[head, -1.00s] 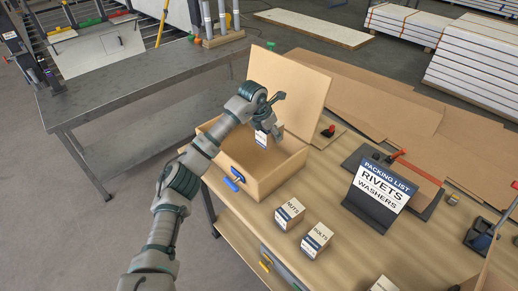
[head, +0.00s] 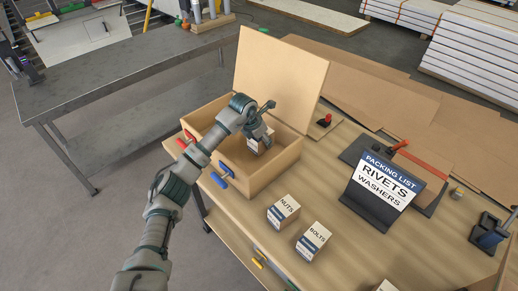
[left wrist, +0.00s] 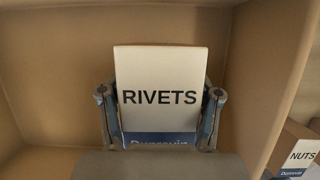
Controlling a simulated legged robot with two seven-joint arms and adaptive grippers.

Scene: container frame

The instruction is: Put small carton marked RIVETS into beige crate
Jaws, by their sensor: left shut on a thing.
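The beige crate (head: 258,180) stands on the wooden workbench with its lid (head: 278,75) raised at the back. My left gripper (head: 258,138) is inside the crate opening in the head view. It is shut on the small carton marked RIVETS (left wrist: 160,85), which is white with a blue band. In the left wrist view the carton sits between the two fingers, with the crate walls (left wrist: 40,80) around it. Whether the carton touches the crate floor cannot be told. My right gripper is not in view.
Cartons marked NUTS (head: 283,211) and BOLTS (head: 313,241) stand in front of the crate. A packing list sign (head: 383,185) reading RIVETS and WASHERS stands to the right. Flat cardboard (head: 365,75) lies behind. A grey metal table (head: 120,75) is at the left.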

